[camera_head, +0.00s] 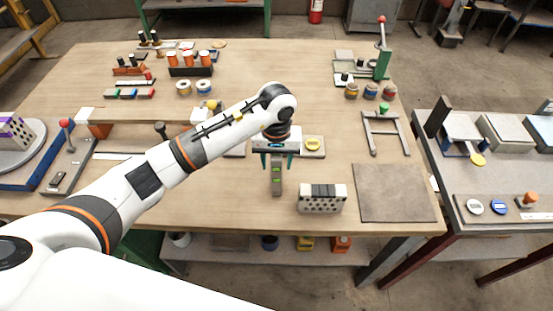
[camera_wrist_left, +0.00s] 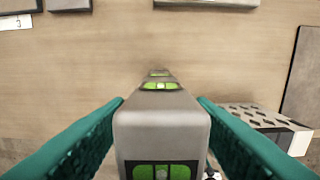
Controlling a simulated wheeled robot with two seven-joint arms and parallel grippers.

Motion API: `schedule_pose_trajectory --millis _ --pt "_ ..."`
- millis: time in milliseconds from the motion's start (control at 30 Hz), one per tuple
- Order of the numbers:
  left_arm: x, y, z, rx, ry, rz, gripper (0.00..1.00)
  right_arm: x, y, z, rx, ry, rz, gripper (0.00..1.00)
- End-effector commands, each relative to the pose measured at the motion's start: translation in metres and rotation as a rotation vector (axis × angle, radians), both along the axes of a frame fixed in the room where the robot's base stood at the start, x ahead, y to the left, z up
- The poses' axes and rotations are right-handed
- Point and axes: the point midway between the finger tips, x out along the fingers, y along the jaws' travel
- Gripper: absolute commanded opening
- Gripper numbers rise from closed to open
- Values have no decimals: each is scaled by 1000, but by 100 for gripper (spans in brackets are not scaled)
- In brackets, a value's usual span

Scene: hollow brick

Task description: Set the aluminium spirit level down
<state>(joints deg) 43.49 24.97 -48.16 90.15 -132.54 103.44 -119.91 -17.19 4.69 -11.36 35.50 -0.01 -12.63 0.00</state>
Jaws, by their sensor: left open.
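The aluminium spirit level (camera_head: 276,183) is a grey bar with green vials, seen below my left gripper (camera_head: 278,160) near the front middle of the wooden table. In the left wrist view the level (camera_wrist_left: 160,125) runs between the two teal fingers of my left gripper (camera_wrist_left: 162,102). The fingers are open, one on each side of it. I cannot tell whether its far end touches the table. The hollow brick (camera_head: 321,205), pale with dark holes, stands just right of the level; it also shows in the left wrist view (camera_wrist_left: 262,118). My right gripper is not in view.
A brown mat (camera_head: 394,192) lies right of the brick. A yellow round item (camera_head: 313,144) sits on a small board behind the gripper. A grey U-shaped frame (camera_head: 386,133) lies farther right. Bare wood surrounds the level at its front and left.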

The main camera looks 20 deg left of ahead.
Motion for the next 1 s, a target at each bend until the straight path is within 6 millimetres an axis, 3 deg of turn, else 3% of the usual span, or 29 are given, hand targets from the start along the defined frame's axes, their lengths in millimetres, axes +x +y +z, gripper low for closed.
schedule_pose_trajectory --millis 133,233,700,1000 --pt "0 -1 5 -1 1 0 49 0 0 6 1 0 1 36" --pt "2 0 15 -1 -5 -2 49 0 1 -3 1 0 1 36" --pt "1 0 109 1 -4 0 49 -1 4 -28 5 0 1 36" --pt "0 0 123 0 1 1 49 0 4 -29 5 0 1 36"
